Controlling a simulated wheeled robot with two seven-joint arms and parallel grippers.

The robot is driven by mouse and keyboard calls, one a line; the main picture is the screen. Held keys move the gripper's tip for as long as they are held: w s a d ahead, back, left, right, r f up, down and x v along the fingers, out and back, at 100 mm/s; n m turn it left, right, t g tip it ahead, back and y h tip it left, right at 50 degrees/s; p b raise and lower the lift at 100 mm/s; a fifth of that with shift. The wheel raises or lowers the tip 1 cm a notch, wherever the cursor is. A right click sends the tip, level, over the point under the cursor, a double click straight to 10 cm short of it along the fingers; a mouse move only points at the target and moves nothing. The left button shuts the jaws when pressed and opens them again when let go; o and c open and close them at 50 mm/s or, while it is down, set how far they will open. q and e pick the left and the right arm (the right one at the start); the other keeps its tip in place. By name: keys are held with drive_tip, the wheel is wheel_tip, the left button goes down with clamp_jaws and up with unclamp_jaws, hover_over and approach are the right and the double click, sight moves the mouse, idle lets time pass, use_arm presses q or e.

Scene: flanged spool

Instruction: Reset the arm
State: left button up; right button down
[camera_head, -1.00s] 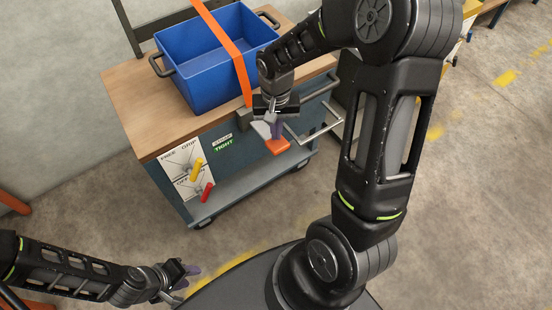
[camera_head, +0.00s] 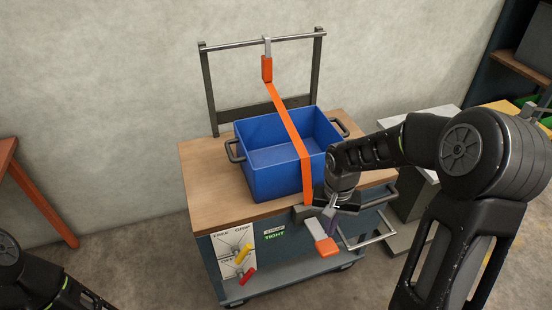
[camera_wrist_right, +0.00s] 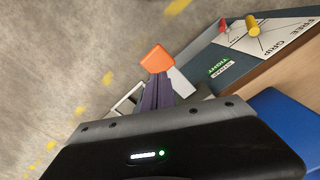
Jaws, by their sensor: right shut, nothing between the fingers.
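My right gripper (camera_head: 329,221) is at the front side of the cart, just below the tabletop edge. Its purple fingers (camera_wrist_right: 157,92) are closed together and empty. A grey lever with an orange end (camera_head: 327,247) sits right at the fingertips; the orange end also shows in the right wrist view (camera_wrist_right: 157,60). I cannot tell whether the fingers touch it. An orange strap (camera_head: 288,128) runs from the rear rail over the blue bin (camera_head: 275,185) to the tabletop's front edge. My left arm shows only at the lower left; its gripper is out of frame.
The wooden-topped cart (camera_head: 215,180) stands against the wall. Its front has a panel with a yellow knob (camera_head: 243,254) and a red knob (camera_head: 248,276), and a green "TIGHT" label. Metal handle bars (camera_head: 370,238) stick out at right. Shelving stands far right.

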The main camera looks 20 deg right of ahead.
drive_tip(key=w+a+f+n+t+y, duration=0.35)
drive_tip(key=a+f, duration=0.55)
drive_tip(key=a, duration=0.4)
drive_tip(key=s+a+f+g, duration=0.1)
drive_tip(key=s+a+f, duration=0.4)
drive_tip(key=s, duration=0.4)
drive_tip(key=s+a+f+g, duration=0.2)
drive_tip(key=s+a+f, duration=0.4)
drive_tip(key=s, duration=0.3)
drive_tip(key=shift+a+f+n+y, duration=0.2)
drive_tip(key=shift+a+n+y, duration=0.15)
drive_tip(key=shift+a+n, duration=0.1)
